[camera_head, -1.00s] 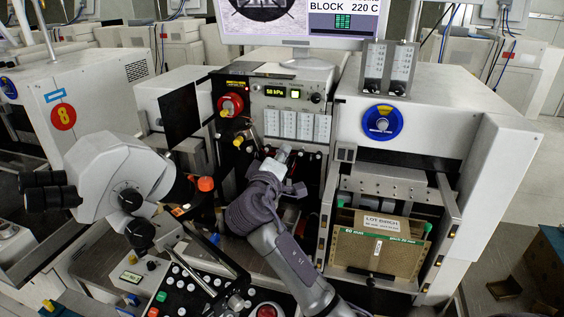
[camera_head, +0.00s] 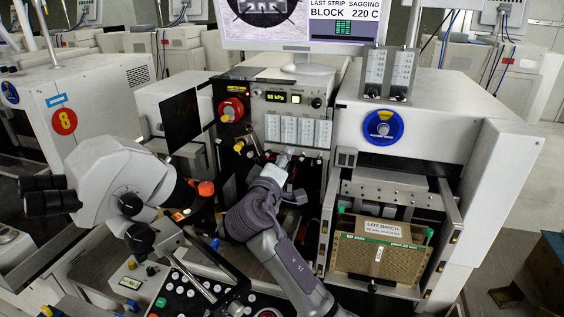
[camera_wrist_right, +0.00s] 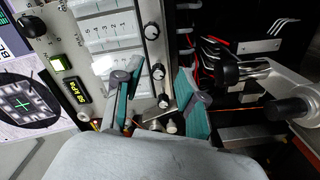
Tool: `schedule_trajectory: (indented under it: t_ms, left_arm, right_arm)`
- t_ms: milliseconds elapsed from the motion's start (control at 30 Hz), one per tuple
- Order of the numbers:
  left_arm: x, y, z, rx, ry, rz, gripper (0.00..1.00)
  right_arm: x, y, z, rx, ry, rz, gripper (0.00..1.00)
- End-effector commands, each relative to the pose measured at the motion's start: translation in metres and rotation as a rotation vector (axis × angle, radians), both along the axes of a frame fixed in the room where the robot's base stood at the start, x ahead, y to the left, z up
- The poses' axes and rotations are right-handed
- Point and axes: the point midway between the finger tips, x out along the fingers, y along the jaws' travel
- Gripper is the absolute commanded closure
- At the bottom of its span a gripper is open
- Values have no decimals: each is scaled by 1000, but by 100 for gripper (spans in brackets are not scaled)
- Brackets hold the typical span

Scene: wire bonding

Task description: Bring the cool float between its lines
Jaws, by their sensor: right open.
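A row of white flow gauges (camera_head: 297,130) is set in the control panel in the head view. The gauges also show, turned sideways, in the wrist view (camera_wrist_right: 107,35). The floats are too small to make out, and I cannot tell which gauge is the cool one. My right gripper (camera_head: 284,157) is just below the gauges. Its two fingers (camera_wrist_right: 160,70) are apart in front of the knobs, with nothing held. My left gripper is not in view.
A microscope (camera_head: 115,180) stands at the left. A red knob (camera_head: 231,109) and a lit display (camera_head: 276,97) are on the panel. Two clear tubes (camera_head: 388,72) stand on the right machine.

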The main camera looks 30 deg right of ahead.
Motion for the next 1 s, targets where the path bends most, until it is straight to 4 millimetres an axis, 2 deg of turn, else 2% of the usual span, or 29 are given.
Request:
schedule_trajectory:
  t_ms: [167,500,700,1000]
  left_arm:
    - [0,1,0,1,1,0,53]
    - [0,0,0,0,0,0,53]
    - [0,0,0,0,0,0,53]
    - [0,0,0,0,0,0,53]
  right_arm:
    - [-7,9,0,-1,-2,1,60]
    - [-52,63,-1,4,-1,4,60]
    - [-71,85,-1,1,2,2,60]
    - [-78,92,0,0,0,0,60]
